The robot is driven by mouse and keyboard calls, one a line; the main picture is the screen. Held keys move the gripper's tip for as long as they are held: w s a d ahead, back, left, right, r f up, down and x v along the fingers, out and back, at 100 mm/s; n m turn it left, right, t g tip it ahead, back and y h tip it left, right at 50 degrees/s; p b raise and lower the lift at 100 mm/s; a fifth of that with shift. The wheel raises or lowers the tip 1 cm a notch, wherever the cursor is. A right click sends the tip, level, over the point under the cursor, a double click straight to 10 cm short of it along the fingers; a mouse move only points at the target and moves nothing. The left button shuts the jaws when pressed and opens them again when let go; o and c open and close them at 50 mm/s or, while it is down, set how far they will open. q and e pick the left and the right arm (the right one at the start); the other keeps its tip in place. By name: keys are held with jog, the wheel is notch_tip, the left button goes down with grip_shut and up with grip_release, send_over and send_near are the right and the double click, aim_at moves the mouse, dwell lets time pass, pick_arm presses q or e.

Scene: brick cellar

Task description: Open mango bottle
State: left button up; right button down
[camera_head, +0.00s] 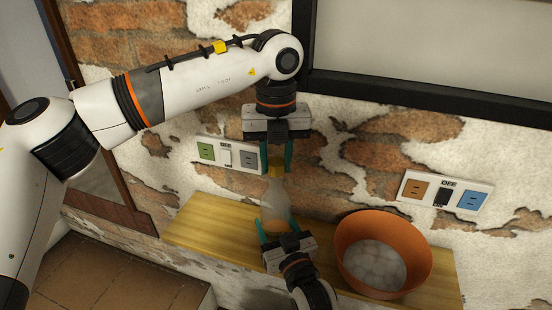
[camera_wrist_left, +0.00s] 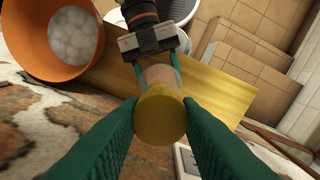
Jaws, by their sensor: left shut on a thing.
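The mango bottle (camera_head: 274,205) is upright above the wooden shelf, with a clear upper part, orange contents low down and a yellow cap (camera_head: 276,171). Its base is hidden, so I cannot tell whether it touches the shelf. My left gripper (camera_head: 277,163) comes from above and is shut on the cap. In the left wrist view the cap (camera_wrist_left: 160,115) sits between the green fingers, with the bottle body (camera_wrist_left: 160,77) beyond it. My right gripper (camera_head: 277,226) comes from the front, its teal fingers on both sides of the lower bottle, shut on it.
An orange bowl (camera_head: 345,235) with pale round things in it stands on the wooden shelf (camera_head: 200,226), right of the bottle. Socket panels (camera_head: 232,156) and (camera_head: 446,193) are on the brick wall behind. The shelf's left end is clear.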

aim_at(276, 162)
pick_arm(q)
jog(key=shift+r, duration=1.95)
pick_arm(e)
jog(key=shift+f, duration=0.1)
jog(key=shift+c, duration=1.6)
grip_release()
